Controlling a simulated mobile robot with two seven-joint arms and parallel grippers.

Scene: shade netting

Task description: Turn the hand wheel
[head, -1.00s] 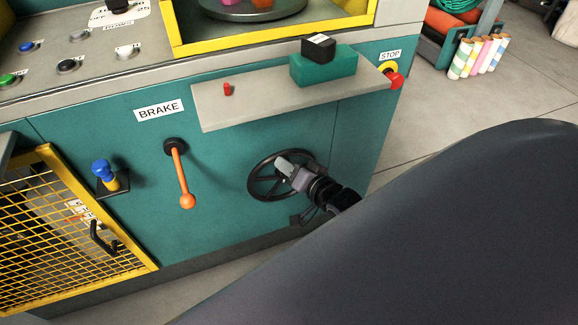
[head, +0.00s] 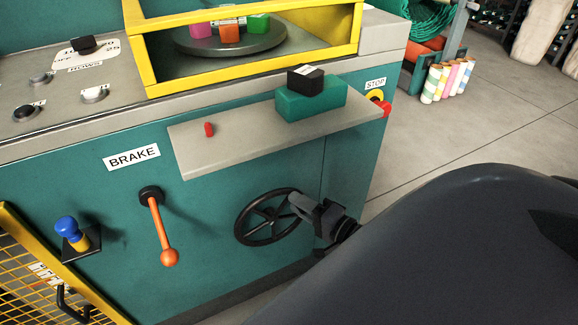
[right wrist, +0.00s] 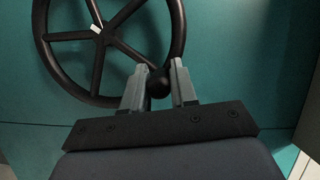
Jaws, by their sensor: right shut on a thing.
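The black spoked hand wheel (head: 267,214) is on the teal machine's front, below the grey shelf. In the right wrist view the hand wheel (right wrist: 104,38) fills the upper left, with a small white mark near its hub. A round black knob (right wrist: 159,83) shows at its lower right rim. My right gripper (head: 297,202) is at the right side of the wheel. In the right wrist view, my right gripper's fingers (right wrist: 159,86) stand on either side of the knob, shut on it. My left gripper is not in view.
An orange-handled brake lever (head: 159,228) and a blue-topped handle (head: 68,229) are left of the wheel. The grey shelf (head: 225,146) juts out above, bearing a teal box (head: 310,101). A red stop button (head: 383,107) is at the corner.

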